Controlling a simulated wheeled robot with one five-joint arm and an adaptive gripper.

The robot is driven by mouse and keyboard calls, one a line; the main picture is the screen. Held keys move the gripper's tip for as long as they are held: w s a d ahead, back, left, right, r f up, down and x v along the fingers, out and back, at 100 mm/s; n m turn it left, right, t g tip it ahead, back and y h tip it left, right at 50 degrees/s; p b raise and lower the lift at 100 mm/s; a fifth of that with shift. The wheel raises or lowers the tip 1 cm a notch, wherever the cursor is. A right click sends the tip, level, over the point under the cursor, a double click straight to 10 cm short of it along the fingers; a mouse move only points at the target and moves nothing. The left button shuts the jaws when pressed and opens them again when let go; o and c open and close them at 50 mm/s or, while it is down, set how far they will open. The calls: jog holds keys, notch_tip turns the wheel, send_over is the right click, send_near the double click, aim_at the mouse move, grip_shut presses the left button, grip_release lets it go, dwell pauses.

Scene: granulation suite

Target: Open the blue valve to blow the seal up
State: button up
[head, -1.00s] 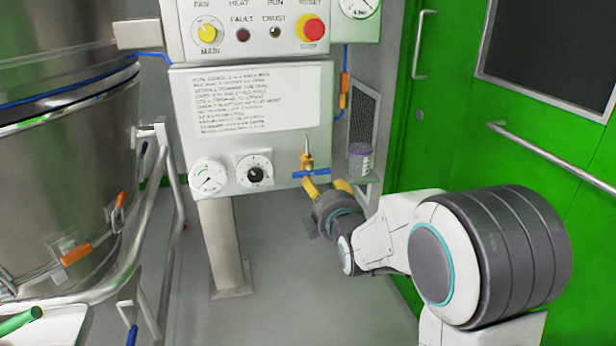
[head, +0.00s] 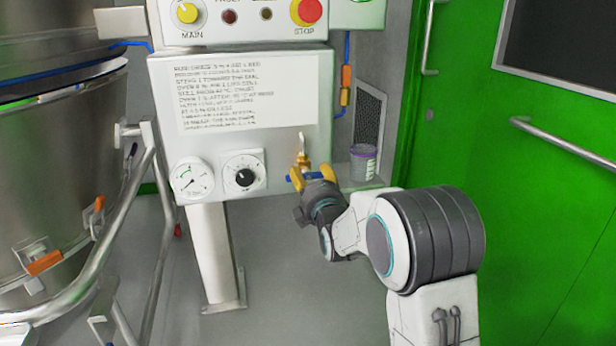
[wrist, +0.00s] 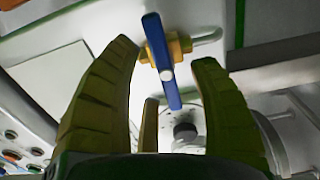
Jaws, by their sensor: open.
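The blue valve handle (wrist: 160,62) sits on a brass valve body (wrist: 181,46) on the front of the white control panel (head: 160,100). In the head view my gripper (head: 311,178) is at the valve at the panel's lower right. Its yellow fingers cover most of the handle, and only a blue end (head: 289,179) shows at the left. The fingers are open and not closed on the handle. The handle lies crosswise in the head view.
Left of the valve are a pressure gauge (head: 192,178) and a black dial (head: 243,174). A purple-lidded jar (head: 363,162) stands on a small shelf close right of my gripper. A steel vessel (head: 55,180) with a rail is at left, and a green door (head: 480,130) at right.

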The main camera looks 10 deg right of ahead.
jog(key=shift+w, duration=1)
jog(key=shift+o, duration=0.2)
grip_shut()
